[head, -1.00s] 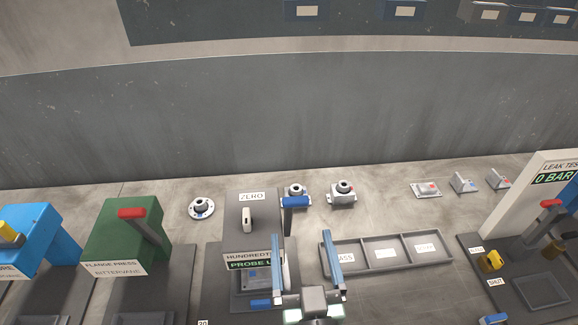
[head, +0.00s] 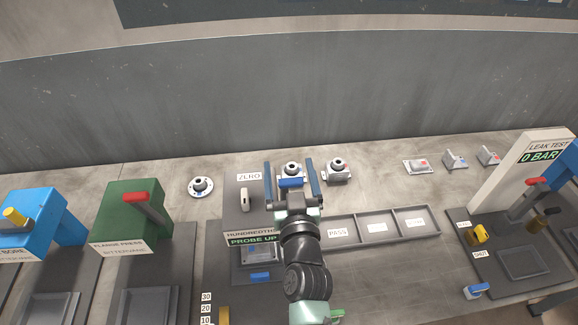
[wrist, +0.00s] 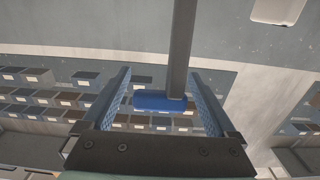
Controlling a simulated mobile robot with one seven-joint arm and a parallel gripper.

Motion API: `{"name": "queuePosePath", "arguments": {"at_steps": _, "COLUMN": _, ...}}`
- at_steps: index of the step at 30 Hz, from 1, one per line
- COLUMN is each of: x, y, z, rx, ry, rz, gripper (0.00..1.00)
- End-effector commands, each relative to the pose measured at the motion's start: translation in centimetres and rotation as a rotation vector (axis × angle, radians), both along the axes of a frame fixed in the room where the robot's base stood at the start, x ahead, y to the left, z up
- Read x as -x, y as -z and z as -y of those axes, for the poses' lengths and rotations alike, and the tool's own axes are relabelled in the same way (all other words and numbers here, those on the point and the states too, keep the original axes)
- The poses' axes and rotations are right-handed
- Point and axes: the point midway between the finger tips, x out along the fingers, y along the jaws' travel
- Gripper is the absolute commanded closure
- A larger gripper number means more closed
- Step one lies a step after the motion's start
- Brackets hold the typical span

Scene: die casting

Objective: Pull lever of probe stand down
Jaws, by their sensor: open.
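The probe stand (head: 234,264) stands on the bench at the middle, with a sign reading PROBE UP. Its lever ends in a blue handle (head: 291,183), which is raised. My gripper (head: 288,163) is open, with one finger on each side of the blue handle. In the wrist view the handle (wrist: 160,102) lies between the two fingers (wrist: 160,75), with gaps on both sides, on a dark bar coming from above. My gripper hides part of the stand and the lever's lower part.
A green flange press (head: 128,215) with a red lever stands to the left. A sorting tray (head: 377,227) lies right of my gripper, and the leak test station (head: 525,180) is farther right. Several metal parts (head: 337,171) stand along the back of the bench.

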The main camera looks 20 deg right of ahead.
Motion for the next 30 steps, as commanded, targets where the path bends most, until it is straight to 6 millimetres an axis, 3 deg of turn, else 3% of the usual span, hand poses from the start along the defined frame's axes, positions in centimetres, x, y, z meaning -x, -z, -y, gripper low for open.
{"name": "queuePosePath", "arguments": {"at_steps": 10, "x": -0.28, "y": -0.02, "z": 0.06, "rx": 0.0, "ry": 0.0, "rz": 0.001, "gripper": 0.09}}
{"name": "queuePosePath", "arguments": {"at_steps": 25, "x": -0.27, "y": -0.02, "z": 0.06, "rx": 0.0, "ry": 0.0, "rz": 0.0, "gripper": 0.99}}
{"name": "queuePosePath", "arguments": {"at_steps": 30, "x": -0.27, "y": -0.02, "z": 0.06, "rx": 0.0, "ry": 0.0, "rz": 0.0, "gripper": 1.0}}
